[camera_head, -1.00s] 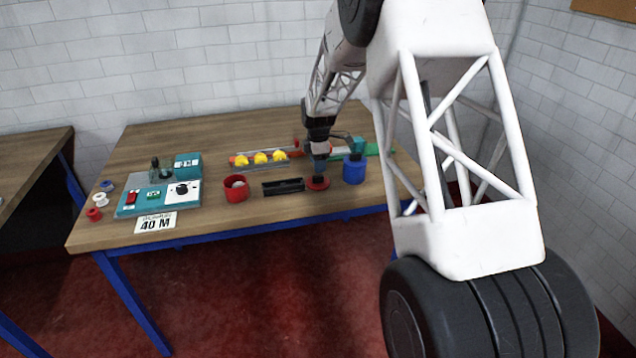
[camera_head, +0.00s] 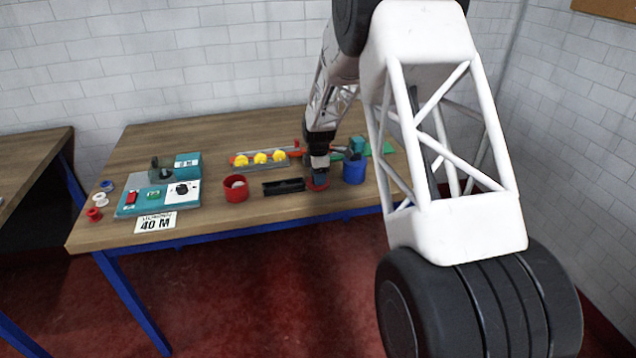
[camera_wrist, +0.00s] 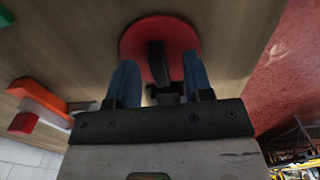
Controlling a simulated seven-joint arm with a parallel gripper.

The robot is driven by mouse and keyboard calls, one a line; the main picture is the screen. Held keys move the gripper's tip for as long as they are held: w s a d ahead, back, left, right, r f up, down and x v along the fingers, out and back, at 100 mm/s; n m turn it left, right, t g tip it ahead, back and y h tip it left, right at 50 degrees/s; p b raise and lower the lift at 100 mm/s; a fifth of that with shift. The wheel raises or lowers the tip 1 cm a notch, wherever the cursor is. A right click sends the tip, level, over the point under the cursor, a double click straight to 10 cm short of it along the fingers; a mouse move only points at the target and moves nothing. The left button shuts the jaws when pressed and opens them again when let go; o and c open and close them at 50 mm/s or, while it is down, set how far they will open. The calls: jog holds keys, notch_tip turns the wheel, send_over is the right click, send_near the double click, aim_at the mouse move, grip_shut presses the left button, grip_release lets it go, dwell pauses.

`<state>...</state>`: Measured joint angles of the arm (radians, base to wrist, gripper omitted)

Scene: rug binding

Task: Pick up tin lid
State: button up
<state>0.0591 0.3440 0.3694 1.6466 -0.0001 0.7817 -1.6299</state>
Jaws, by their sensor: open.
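The tin lid is a round red disc (camera_head: 316,186) with a dark upright handle, lying on the wooden table near its front edge. In the wrist view, the red lid (camera_wrist: 136,38) fills the top centre, with its dark handle (camera_wrist: 157,55) standing toward me. My gripper (camera_wrist: 159,68) is open. Its two blue fingers are on either side of the handle, with gaps visible between them and it. In the head view, my gripper (camera_head: 319,171) is right over the lid and partly covers it.
A blue tin (camera_head: 354,172) stands close right of the lid. A black tray (camera_head: 284,187) and a red tin (camera_head: 236,190) are to its left. Yellow pieces (camera_head: 260,158) sit behind. A teal machine (camera_head: 140,199) stands at the left. Bare table lies between.

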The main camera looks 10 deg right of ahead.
jog(key=shift+c, duration=0.5)
grip_shut()
jog(key=shift+r, duration=0.1)
jog(key=shift+r, duration=0.85)
jog(key=shift+s+r, duration=0.15)
jog(key=shift+r, duration=0.75)
jog(key=s+r, duration=0.1)
jog(key=s, duration=1.4)
jog(key=shift+s+a+r, duration=0.15)
jog(key=shift+s+a, duration=0.2)
jog(key=shift+a, duration=0.1)
jog(key=shift+w+a, duration=0.1)
